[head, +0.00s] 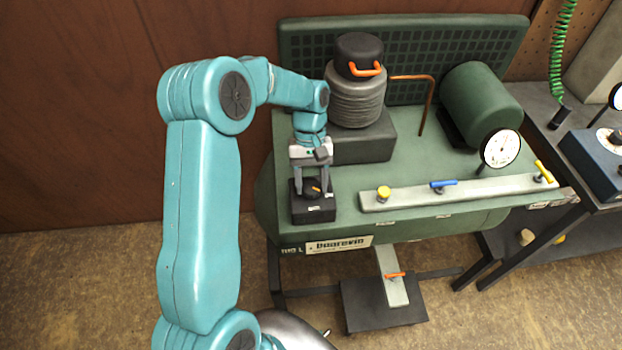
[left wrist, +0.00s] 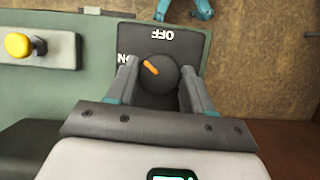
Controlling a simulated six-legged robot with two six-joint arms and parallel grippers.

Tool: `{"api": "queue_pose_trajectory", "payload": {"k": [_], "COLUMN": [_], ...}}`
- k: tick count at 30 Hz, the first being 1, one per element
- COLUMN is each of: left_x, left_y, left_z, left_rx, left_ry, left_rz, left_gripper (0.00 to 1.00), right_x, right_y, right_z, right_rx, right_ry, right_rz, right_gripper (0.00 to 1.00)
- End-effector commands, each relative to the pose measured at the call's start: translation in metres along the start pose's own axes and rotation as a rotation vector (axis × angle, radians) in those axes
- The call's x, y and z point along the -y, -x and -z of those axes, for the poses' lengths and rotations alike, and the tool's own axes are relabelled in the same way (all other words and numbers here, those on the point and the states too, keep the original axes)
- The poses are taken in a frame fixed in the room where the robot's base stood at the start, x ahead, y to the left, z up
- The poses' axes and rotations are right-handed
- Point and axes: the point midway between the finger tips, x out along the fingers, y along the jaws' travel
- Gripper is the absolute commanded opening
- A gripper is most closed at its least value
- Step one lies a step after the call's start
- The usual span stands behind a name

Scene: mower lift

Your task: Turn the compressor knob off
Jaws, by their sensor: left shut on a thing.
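The compressor knob is a round black dial with an orange pointer, on a black switch box (head: 315,213) at the front left of the green compressor (head: 345,185). In the left wrist view the knob (left wrist: 160,79) sits between my fingers, its pointer angled up and left. The box's plate (left wrist: 190,48) reads OFF above the knob and ON at its left, partly covered by a finger. The pointer aims between the two labels. My left gripper (head: 313,188) reaches down from above and is shut on the knob; it also shows in the left wrist view (left wrist: 160,70). My right gripper is not in view.
A grey manifold bar (head: 410,197) with yellow and blue valve handles lies right of the box. A gauge (head: 500,149), a ribbed pump cylinder (head: 356,98) and a green motor (head: 481,103) stand on the compressor. A dark bench (head: 545,110) is at the right.

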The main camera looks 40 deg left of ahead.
Motion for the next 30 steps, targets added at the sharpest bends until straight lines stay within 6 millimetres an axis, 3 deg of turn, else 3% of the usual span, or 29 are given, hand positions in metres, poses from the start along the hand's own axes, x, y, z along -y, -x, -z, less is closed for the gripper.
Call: {"api": "queue_pose_trajectory", "payload": {"k": [18,30], "left_x": [-0.0042,-0.0058], "left_y": [0.0012,0.0010], "left_z": [0.0009,-0.0002], "left_rx": [-0.010,-0.011], "left_ry": [-0.536,-0.787], "left_rz": [0.222,0.326], "left_gripper": [0.20,0.20], "right_x": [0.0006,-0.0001], "right_y": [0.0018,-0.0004], "right_z": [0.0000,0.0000], "right_rx": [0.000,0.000], "right_ry": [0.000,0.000], "right_rz": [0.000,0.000], "right_gripper": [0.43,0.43]}}
